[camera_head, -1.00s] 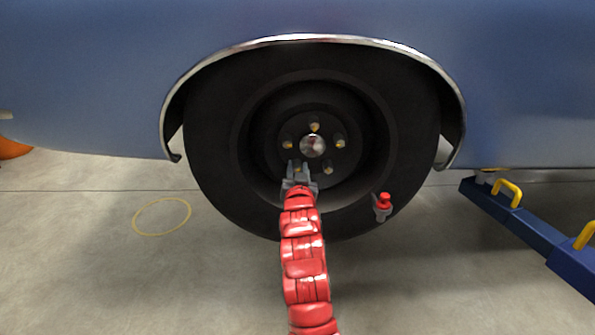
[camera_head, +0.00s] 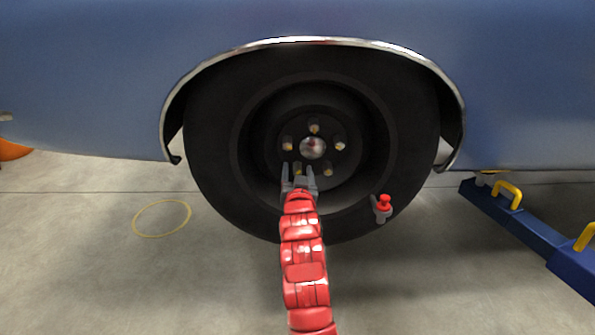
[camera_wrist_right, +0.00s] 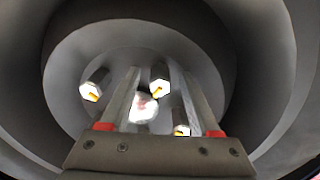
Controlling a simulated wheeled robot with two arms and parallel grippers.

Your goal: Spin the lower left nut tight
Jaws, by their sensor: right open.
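The wheel hub (camera_head: 313,148) sits in the dark wheel under the blue fender, with several nuts around it. The lower left nut (camera_head: 297,169) is at my right gripper (camera_head: 299,169), which reaches up from below with its grey fingers open and spread on either side of the nut. In the right wrist view, which looks turned over, a pale hex nut (camera_wrist_right: 160,88) with a yellow centre lies between the two fingers (camera_wrist_right: 160,70), with gaps to both. The hub cap shows beside it. My left gripper is not in view.
The dark tire (camera_head: 215,150) and chrome-edged arch surround the hub. A small red and grey thing (camera_head: 383,204) shows before the tire's lower right. A blue lift arm (camera_head: 530,230) with yellow handles lies at right. A yellow ring (camera_head: 162,234) lies on open floor at left.

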